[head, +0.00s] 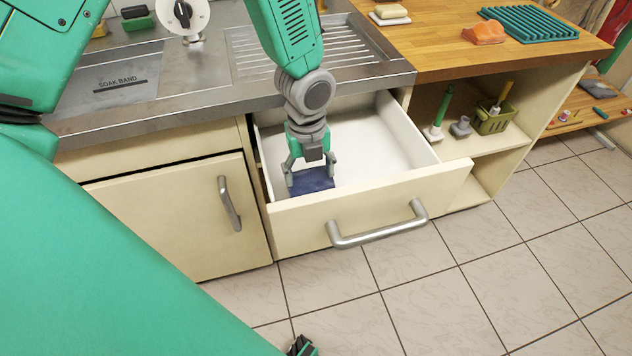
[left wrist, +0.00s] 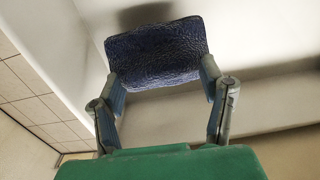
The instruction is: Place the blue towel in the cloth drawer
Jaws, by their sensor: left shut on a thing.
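The open cloth drawer (head: 375,146) is white inside, with a cream front and a silver handle. My left gripper (head: 311,176) reaches down into its left front part. It is shut on the dark blue towel (head: 314,182), which sits between the fingers. In the left wrist view the towel (left wrist: 155,54) shows as a flat, textured dark blue piece between the two fingertips (left wrist: 160,82). A shadow lies on the white drawer surface behind it. I cannot tell whether the towel touches the drawer bottom. At the bottom edge of the head view, a dark gripper part (head: 301,346) shows; its jaws are not clear.
The steel sink counter (head: 200,95) overhangs the drawer's back. A closed cabinet door (head: 170,215) is at the left. An open shelf at the right holds a green basket (head: 492,121) and brushes. The wooden top (head: 450,48) bears a teal rack (head: 527,22). The tiled floor in front is clear.

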